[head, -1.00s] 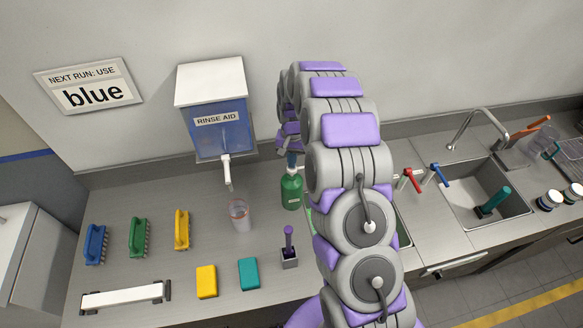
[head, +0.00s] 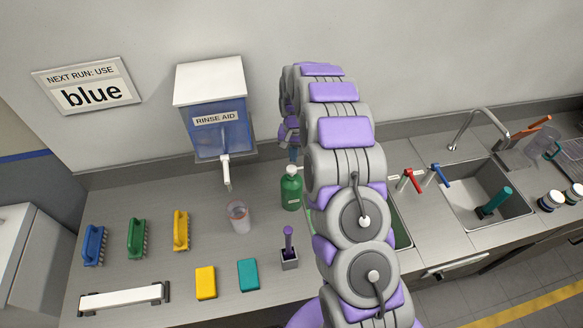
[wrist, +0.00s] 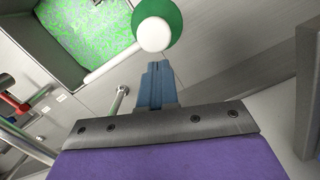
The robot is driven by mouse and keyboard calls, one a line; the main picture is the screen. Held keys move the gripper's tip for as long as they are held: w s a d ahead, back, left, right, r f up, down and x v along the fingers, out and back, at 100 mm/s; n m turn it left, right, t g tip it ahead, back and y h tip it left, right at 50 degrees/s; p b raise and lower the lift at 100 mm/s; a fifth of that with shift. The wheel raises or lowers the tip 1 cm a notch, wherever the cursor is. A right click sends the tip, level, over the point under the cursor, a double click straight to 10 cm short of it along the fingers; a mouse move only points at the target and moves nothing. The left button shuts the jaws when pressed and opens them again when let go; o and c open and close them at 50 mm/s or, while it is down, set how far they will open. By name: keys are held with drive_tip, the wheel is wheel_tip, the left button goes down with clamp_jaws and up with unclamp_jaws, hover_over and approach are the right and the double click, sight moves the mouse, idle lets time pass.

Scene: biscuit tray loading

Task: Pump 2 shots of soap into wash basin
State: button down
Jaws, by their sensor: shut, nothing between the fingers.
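The green soap bottle (head: 291,190) with a white pump head stands upright on the counter, left of my arm. In the wrist view its round white pump top (wrist: 154,34) and the green bottle shoulder (wrist: 172,14) are seen from above, with the white spout pointing over the basin edge. The wash basin (wrist: 72,62) holds green, speckled liquid; in the head view my arm hides most of it. My gripper (wrist: 154,68) is shut and empty, its blue fingertips close beside the pump top. Whether they touch it I cannot tell.
A rinse aid dispenser (head: 213,112) hangs on the wall above a clear cup (head: 238,217). Red (head: 410,180) and blue (head: 437,174) tap levers and a second sink (head: 478,213) are right.

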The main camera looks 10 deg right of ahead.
wheel_tip(320, 180, up, 17)
drive_tip(key=w+b, duration=0.1)
drive_tip(key=b, duration=0.1)
drive_tip(key=shift+w+d, duration=0.25)
drive_tip(key=shift+w, duration=0.15)
idle(0.8)
drive_tip(key=s+f+n+b, duration=0.1)
drive_tip(key=s+f+b, duration=0.3)
drive_tip(key=s, duration=1.1)
drive_tip(key=s+a+f+n+b, duration=0.1)
drive_tip(key=s+f+b, duration=0.4)
drive_tip(key=s, duration=1.1)
drive_tip(key=s+f+n+b, duration=0.2)
drive_tip(key=s+b, duration=0.6)
drive_tip(key=s, duration=0.8)
wheel_tip(320, 180, down, 2)
drive_tip(key=shift+a+f+g, duration=0.2)
drive_tip(key=shift+a+g, duration=0.05)
drive_tip(key=shift+g, duration=0.05)
